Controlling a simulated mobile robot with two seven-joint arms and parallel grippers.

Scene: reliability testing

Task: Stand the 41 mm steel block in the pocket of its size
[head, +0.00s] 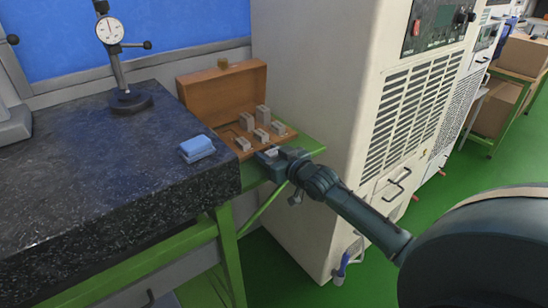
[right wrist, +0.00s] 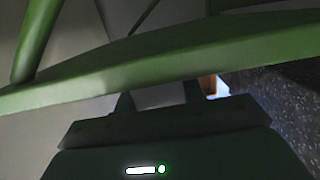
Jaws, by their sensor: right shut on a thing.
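My right gripper (head: 268,157) reaches in from the right at the front edge of an open wooden case (head: 221,92). It is shut on a small grey steel block (head: 272,152), partly hidden by the fingers. In the right wrist view, a plain grey face (right wrist: 160,97) shows between the two fingers. Several steel blocks (head: 263,114) of different heights stand in the case. A dark recess (head: 229,134) shows at its left side; I cannot read any pocket's size. My left gripper is not in view.
The case sits on a green-framed stand (head: 308,146) beside the dark granite plate (head: 110,190). A dial gauge stand (head: 129,100) is farther back. A cream cabinet (head: 335,150) stands close on the right.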

